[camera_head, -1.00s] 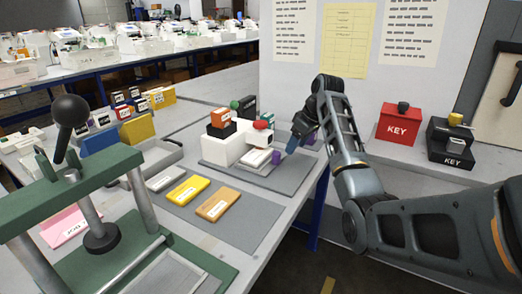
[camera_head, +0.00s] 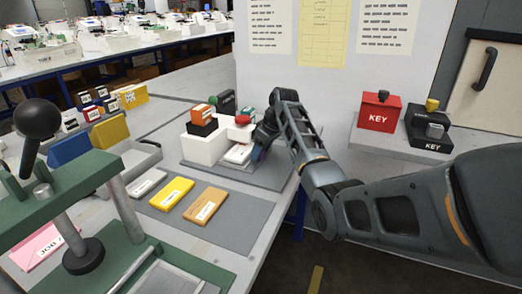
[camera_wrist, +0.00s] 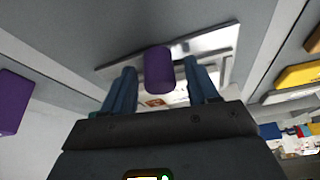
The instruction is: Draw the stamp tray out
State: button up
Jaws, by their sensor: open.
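The stamp tray (camera_head: 237,154) is a flat white and grey piece sticking out of the right side of the white plotter block (camera_head: 203,149) on a grey mat. A purple upright knob (camera_wrist: 159,69) stands in front of the tray's pale plate in the wrist view, apparently its handle. My gripper (camera_wrist: 162,82) is open, its two blue fingers on either side of the knob with gaps visible. In the head view my gripper (camera_head: 258,152) is at the tray's right end and hides the knob. Contact cannot be told.
Another purple piece (camera_wrist: 14,102) lies at the left of the wrist view. Orange, black, green and red items sit on and behind the block. Grey, yellow (camera_head: 171,193) and orange (camera_head: 205,205) plates lie in front. A green press (camera_head: 90,190) stands at left; red KEY box (camera_head: 380,111) at right.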

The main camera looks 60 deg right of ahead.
grip_shut()
dwell(0.6)
